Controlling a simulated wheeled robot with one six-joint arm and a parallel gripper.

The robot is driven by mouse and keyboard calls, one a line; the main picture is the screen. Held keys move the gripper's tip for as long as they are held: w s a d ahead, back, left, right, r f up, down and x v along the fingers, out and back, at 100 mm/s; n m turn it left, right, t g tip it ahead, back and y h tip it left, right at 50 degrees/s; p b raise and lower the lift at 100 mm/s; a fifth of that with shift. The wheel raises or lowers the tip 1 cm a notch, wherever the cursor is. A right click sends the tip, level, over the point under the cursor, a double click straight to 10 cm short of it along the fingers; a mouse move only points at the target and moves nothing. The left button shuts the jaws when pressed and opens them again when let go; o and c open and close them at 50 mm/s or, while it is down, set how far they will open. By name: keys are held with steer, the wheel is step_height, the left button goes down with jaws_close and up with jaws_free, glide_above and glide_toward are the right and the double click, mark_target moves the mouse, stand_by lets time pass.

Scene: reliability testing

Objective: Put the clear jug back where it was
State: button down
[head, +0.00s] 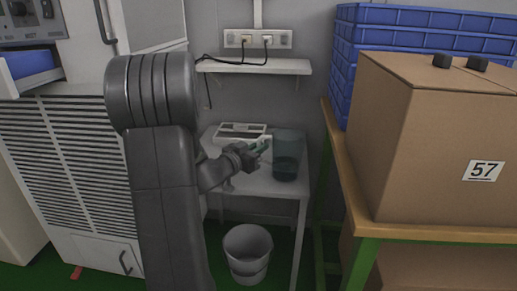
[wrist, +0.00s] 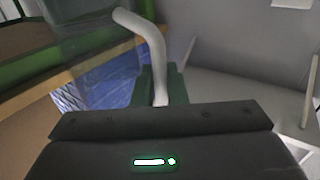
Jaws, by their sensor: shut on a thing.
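The clear jug (head: 288,156) is a translucent, dark-tinted vessel, upright at the right part of the small grey table (head: 262,187). I cannot tell whether its base touches the tabletop. My gripper (head: 262,147) reaches it from the left, with green fingers at its handle side. In the wrist view the pale curved handle (wrist: 153,40) runs down between the green fingers of my gripper (wrist: 160,86), which is shut on it. The jug's see-through body shows faintly at upper left of that view. My arm hides part of the table's left side.
A white flat device (head: 241,131) lies at the table's back. A shelf (head: 255,66) with cables is above. A bucket (head: 248,253) stands below. At right, a wooden bench (head: 345,180) bears a cardboard box (head: 420,140) and blue crates (head: 425,18). A louvred cabinet (head: 70,150) is left.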

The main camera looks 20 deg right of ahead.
steer(key=c, duration=1.5)
jaws_free()
steer(key=shift+o, duration=0.2)
steer(key=p+v, duration=0.3)
steer(key=v, duration=0.9)
steer(key=shift+r, duration=0.1)
